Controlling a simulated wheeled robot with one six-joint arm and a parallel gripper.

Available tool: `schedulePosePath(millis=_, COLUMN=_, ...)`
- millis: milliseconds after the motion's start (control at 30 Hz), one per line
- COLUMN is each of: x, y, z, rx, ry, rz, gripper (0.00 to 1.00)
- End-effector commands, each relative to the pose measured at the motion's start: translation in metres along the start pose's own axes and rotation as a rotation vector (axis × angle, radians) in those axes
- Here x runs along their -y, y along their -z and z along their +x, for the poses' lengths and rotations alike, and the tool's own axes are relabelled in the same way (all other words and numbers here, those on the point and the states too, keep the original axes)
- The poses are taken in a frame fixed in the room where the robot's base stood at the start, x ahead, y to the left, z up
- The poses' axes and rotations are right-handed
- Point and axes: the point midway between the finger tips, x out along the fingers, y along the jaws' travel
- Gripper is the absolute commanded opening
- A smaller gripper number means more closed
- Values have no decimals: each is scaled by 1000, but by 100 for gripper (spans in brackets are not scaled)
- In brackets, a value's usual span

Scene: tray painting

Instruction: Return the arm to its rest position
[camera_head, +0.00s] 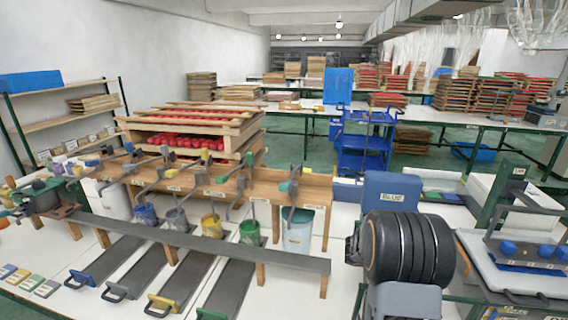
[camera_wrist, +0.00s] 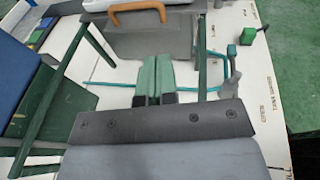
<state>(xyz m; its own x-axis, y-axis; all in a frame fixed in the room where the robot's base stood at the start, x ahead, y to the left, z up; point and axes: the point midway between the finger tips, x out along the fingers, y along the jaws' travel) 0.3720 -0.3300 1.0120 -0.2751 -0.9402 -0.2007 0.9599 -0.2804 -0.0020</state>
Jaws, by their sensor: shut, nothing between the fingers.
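My gripper (camera_wrist: 155,80) shows in the wrist view as two green fingers side by side, touching along their length, with nothing between them. It points over a white worktop (camera_wrist: 225,95) and a grey panel with an orange handle. In the head view a black ribbed cylinder and grey links of my arm stand at the lower right. My fingers cannot be made out there.
A wooden rack (camera_head: 290,185) holds several paint pots, with dark trays in front. A tray stand (camera_head: 515,215) is at the right. In the wrist view, dark green posts (camera_wrist: 202,45) and a green block (camera_wrist: 247,36) stand close by.

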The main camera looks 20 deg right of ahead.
Motion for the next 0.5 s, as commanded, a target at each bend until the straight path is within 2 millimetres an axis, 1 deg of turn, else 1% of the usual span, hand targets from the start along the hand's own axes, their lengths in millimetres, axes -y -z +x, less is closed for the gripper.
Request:
schedulePosePath(millis=67, x=1, y=-1, z=-1, rx=-5, ry=1, rz=7, gripper=0)
schedulePosePath(millis=167, x=13, y=-6, z=-21, rx=-92, ry=22, rz=121, gripper=0)
schedulePosePath(millis=267, x=34, y=-6, z=-53, rx=-242, ry=63, rz=301, gripper=0)
schedulePosePath(millis=300, x=44, y=-5, z=-69, rx=-317, ry=86, rz=386, gripper=0)
schedulePosePath(millis=367, x=58, y=-2, z=-95, rx=-440, ry=124, rz=516, gripper=0)
schedulePosePath(millis=400, x=68, y=1, z=-112, rx=-523, ry=153, rz=600, gripper=0)
schedulePosePath(millis=467, x=82, y=6, z=-139, rx=-651, ry=201, rz=720, gripper=0)
schedulePosePath(millis=500, x=91, y=9, z=-156, rx=-735, ry=237, rz=793, gripper=0)
